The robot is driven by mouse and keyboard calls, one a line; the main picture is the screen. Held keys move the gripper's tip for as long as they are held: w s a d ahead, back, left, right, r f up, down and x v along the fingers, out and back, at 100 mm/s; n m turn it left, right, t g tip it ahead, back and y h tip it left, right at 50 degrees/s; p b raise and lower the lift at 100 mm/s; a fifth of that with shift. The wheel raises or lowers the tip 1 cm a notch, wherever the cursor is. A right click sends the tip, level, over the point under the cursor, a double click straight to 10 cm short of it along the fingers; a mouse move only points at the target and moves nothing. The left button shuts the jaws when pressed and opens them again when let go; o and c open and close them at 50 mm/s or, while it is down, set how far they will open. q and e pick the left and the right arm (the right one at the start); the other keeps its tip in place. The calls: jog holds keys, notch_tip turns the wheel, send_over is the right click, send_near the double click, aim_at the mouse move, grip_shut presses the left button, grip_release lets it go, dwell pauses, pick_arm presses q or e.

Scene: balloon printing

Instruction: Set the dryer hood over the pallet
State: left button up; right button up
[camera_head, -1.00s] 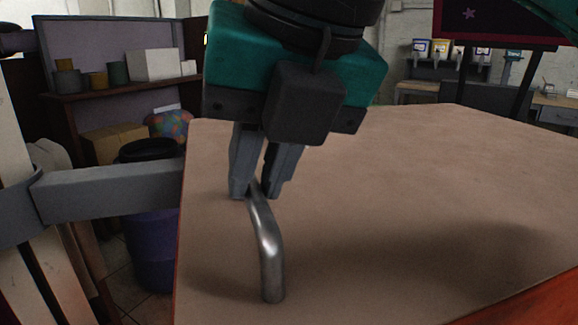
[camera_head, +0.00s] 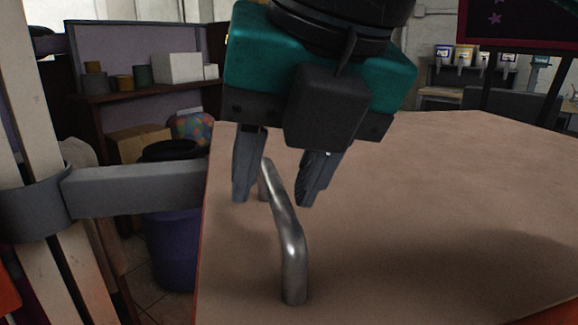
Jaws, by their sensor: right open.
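A broad brown panel with orange-red edges (camera_head: 430,220), which looks like the dryer hood's top, fills the lower right of the head view. A bent metal handle (camera_head: 290,240) stands on it near its left side. My right gripper (camera_head: 272,202) is open, with its fingers apart on either side of the handle's far end. I see a gap between the fingers and the handle, so it is not gripped. My left gripper is not in view. The pallet does not show; I cannot tell what lies under the panel.
A grey bar (camera_head: 135,188) runs from a clamp on a pale post to the panel's left side. A purple bin (camera_head: 172,245) stands behind it. Shelves with boxes (camera_head: 178,68) are at the back left. The panel's surface right of the handle is clear.

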jog(key=p+v, duration=0.5)
jog(key=v, duration=0.8)
jog(key=shift+p, duration=0.3)
jog(key=shift+w, duration=0.1)
